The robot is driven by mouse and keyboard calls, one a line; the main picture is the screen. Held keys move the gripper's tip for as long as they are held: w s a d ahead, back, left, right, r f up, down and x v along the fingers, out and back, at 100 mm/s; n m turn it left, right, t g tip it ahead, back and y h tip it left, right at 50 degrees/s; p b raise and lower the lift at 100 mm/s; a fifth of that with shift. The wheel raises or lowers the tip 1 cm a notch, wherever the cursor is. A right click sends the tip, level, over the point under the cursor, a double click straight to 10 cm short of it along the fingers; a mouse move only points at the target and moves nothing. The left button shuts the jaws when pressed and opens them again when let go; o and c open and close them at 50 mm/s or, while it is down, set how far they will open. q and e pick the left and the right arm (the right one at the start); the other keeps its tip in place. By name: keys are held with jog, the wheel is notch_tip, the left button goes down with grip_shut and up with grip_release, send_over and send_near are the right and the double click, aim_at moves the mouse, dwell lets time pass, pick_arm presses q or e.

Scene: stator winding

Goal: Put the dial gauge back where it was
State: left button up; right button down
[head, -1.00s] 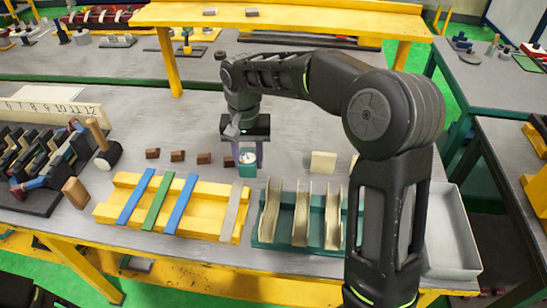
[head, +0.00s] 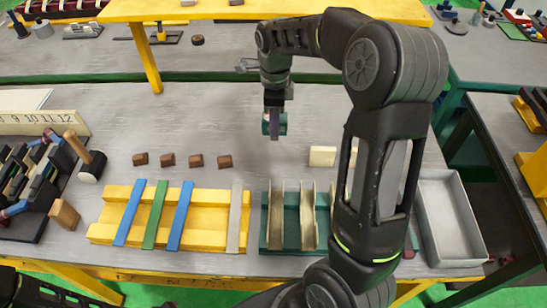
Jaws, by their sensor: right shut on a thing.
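The dial gauge (head: 283,123) is a small teal block in the head view, right of centre and above the grey table. Its white dial face, visible earlier, is turned away or hidden now. My right gripper (head: 274,126) is shut on it, with a purple-grey finger across its front. The gauge appears to be held off the table, behind the green rack. My left gripper is not in view.
A yellow rack (head: 98,232) with coloured strips and a green rack (head: 273,243) with upright plates stand in front. Several brown blocks (head: 167,160) lie in a row, with a cream block (head: 322,156) to the right. A grey tray (head: 450,220) is at the right. Bare table surrounds the gauge.

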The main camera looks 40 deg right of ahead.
jog(key=shift+f, duration=3.1)
jog(key=shift+f, duration=0.4)
jog(key=shift+f+b, duration=0.65)
jog(key=shift+f, duration=0.85)
